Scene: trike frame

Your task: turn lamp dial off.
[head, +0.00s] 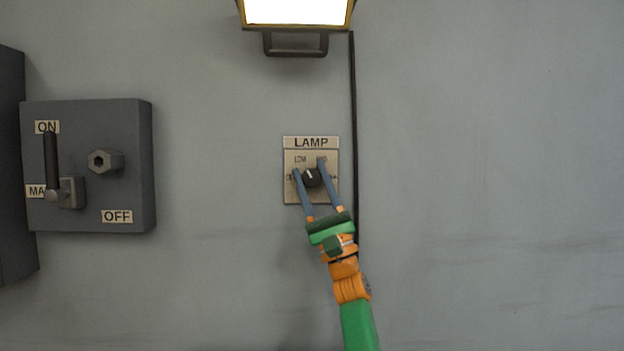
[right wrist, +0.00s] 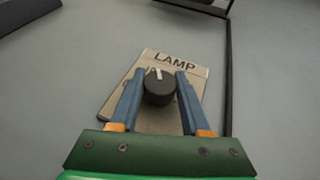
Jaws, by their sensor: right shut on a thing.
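The lamp dial (head: 312,178) is a small round black knob with a white pointer mark, on a beige plate (head: 311,142) labelled LAMP on the wall. In the head view the mark points up and slightly left. My right gripper (head: 310,172) reaches up from below, its two blue fingers on either side of the dial, shut on it. In the right wrist view the dial (right wrist: 159,89) sits between the fingers (right wrist: 158,80). The fingers partly hide the plate's position labels. The lamp (head: 295,12) above is brightly lit. My left gripper is not in view.
A grey switch box (head: 130,165) with a lever, a hex knob and ON and OFF labels stands out from the wall at left. A dark cable (head: 353,100) runs down the wall just right of the plate. The wall at right is bare.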

